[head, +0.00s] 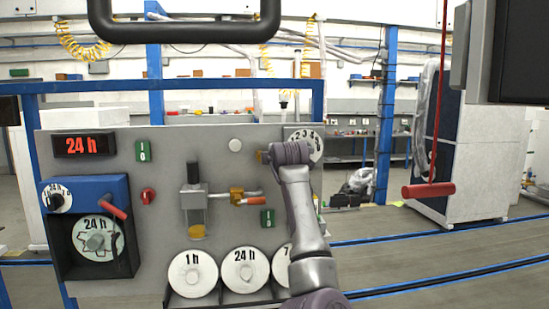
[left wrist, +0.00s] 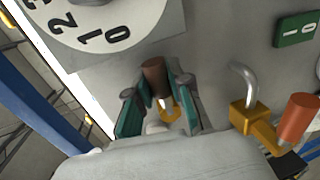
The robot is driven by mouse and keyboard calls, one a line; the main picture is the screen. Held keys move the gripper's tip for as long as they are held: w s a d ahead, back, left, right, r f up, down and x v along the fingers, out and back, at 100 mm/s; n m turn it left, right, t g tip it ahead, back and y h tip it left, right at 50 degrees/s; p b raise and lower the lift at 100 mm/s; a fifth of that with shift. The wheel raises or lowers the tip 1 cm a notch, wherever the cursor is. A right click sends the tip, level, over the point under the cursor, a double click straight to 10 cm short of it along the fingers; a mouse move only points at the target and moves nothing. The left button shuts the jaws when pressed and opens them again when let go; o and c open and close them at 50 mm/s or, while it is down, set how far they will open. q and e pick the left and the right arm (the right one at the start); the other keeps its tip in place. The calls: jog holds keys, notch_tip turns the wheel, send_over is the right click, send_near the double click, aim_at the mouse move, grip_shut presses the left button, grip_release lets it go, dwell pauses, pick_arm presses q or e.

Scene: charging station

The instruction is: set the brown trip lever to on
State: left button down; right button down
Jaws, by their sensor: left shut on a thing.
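The brown trip lever (left wrist: 154,76) has a brown cylindrical grip on a pale metal shaft, with a yellow base (left wrist: 170,112) at the panel. It sits between the teal fingers of my left gripper (left wrist: 158,100), which is shut on it. In the head view my left gripper (head: 266,156) is at the panel (head: 120,185), just left of the white numbered dial (head: 316,140), and hides most of the lever there. Whether the lever stands at on or off cannot be told. My right gripper is not in view.
A brass valve (head: 237,193) with an orange handle (head: 256,201) sits below left of the gripper in the head view. A green I/0 plate (head: 268,218) is below. A red handle (head: 428,189) hangs at right.

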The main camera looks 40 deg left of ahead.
pick_arm(q)
jog(key=shift+r, duration=0.1)
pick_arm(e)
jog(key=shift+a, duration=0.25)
pick_arm(q)
jog(key=c, duration=1)
grip_release()
jog(key=shift+a, duration=0.1)
jog(key=shift+c, duration=0.2)
jog(key=v, duration=1.2)
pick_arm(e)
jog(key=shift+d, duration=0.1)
